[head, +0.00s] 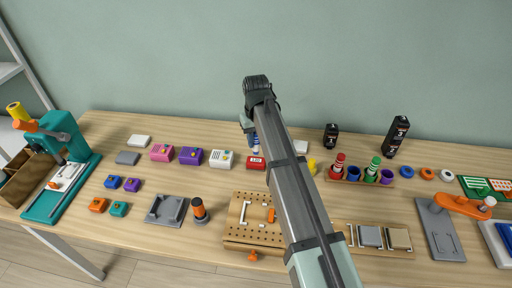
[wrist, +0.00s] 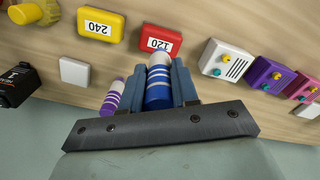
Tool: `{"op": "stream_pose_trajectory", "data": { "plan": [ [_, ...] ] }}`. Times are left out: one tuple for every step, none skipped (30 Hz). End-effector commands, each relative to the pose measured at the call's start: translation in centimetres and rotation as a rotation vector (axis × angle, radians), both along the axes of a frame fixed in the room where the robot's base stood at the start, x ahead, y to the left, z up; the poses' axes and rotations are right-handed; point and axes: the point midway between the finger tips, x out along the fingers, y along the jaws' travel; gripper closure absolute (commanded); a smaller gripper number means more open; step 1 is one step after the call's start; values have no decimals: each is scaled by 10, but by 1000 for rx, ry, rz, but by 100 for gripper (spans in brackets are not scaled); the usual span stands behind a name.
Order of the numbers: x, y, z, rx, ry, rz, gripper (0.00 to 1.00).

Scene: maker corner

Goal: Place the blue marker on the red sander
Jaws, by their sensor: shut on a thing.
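My gripper (wrist: 159,82) is shut on the blue marker (wrist: 158,92), which has white stripes and sits between the two fingers in the wrist view. The marker (head: 255,144) also shows in the head view, just above the red sander in the picture. The red sander (wrist: 160,40) is a small block with a white "120" label, just beyond the marker's end in the wrist view. In the head view the red sander (head: 256,163) lies on the table left of my arm. I cannot tell whether marker and sander touch.
A purple marker (wrist: 112,97) is close beside one finger. A yellow "240" block (wrist: 100,25) and a white machine-like box (wrist: 226,58) flank the red sander. A white block (wrist: 75,72) and a black bottle (wrist: 17,85) are nearby. A pegboard (head: 250,215) stands nearer the front edge.

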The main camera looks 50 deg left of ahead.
Motion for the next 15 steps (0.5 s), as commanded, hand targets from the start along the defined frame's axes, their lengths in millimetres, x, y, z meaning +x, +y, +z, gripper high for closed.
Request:
{"op": "stream_pose_trajectory", "data": {
  "plan": [
    [0,0,-3,0,0,0,100],
    [0,0,-5,0,0,0,100],
    [0,0,-9,0,0,0,100],
    [0,0,-13,-1,0,0,100],
    [0,0,-17,-1,0,0,100],
    [0,0,-22,-2,1,0,100],
    [0,-1,-26,-2,1,0,100],
    [0,0,-29,-1,0,0,100],
    [0,0,-33,0,0,0,100],
    [0,0,-35,0,0,0,100],
    [0,0,-37,0,0,0,100],
    [0,0,-37,0,0,0,100],
    [0,0,-37,1,0,0,100],
    [0,0,-37,1,0,0,100],
    [0,0,-37,1,0,0,100]
  ]
}}
